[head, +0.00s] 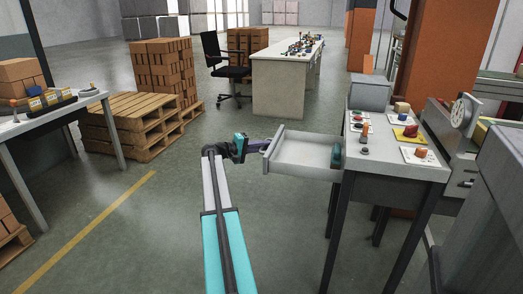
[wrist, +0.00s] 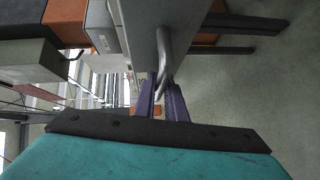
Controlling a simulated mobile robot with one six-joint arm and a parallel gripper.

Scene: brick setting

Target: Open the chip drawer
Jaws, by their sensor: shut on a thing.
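The chip drawer (head: 305,152) is a light grey drawer that stands pulled well out from the left side of a grey table (head: 375,165). A dark green object (head: 336,156) lies inside it near the table end. My gripper (head: 266,145) is at the drawer's outer front. In the wrist view the gripper's purple fingers (wrist: 163,103) are shut on the curved metal handle (wrist: 163,55) of the drawer front (wrist: 139,35). In the head view the handle is too small to make out clearly.
Small parts on white cards and a yellow tray (head: 406,134) cover the tabletop, with a grey box (head: 370,92) at its back. Pallets (head: 140,118) with bricks, a black chair (head: 225,65) and another table (head: 285,80) stand farther off. The floor left of the drawer is clear.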

